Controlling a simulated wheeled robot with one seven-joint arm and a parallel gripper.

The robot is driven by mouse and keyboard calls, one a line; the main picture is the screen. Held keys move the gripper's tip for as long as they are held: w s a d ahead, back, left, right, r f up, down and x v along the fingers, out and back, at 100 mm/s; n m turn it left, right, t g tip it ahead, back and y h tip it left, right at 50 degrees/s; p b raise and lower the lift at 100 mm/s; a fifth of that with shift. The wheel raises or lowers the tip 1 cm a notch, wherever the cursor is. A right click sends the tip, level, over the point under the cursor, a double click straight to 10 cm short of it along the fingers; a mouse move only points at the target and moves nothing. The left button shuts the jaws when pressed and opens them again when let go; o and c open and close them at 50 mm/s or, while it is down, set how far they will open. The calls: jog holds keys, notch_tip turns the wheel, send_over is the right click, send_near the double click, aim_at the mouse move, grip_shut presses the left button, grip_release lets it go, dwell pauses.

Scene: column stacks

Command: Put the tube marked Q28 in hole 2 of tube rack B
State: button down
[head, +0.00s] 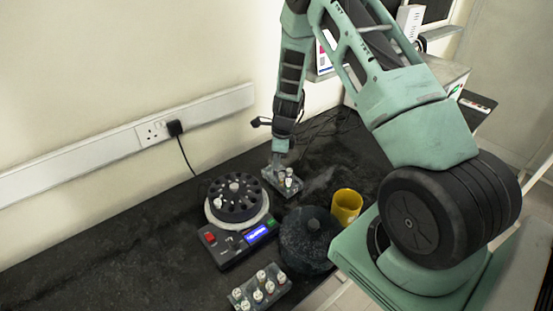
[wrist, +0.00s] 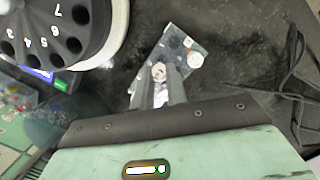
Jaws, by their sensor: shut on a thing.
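My gripper (head: 277,160) is at the far tube rack (head: 268,175), near the back of the bench. In the wrist view my gripper (wrist: 160,88) is shut on a white-capped tube (wrist: 158,70) at the rack's near end. I cannot read the tube's mark, nor tell whether its lower end is in a hole. Another white-capped tube (wrist: 195,60) stands in the same rack, towards its right side. A second tube rack (head: 237,296) at the front holds several white-capped tubes. The racks' letters and hole numbers are not readable.
A centrifuge (head: 226,255) with a dark numbered rotor (wrist: 98,12) stands left of the far rack; tubes show in the rotor. Cables lie behind the far rack. The bench's left side is clear.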

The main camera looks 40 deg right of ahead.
jog(key=shift+f, duration=0.25)
dwell(0.4)
jog(key=shift+f+b, duration=0.75)
jog(key=shift+f, duration=0.2)
jog(key=c, duration=1)
grip_release()
jog(key=shift+r, duration=0.15)
jog(key=shift+r+p, duration=2.55)
jog(key=shift+r, duration=0.35)
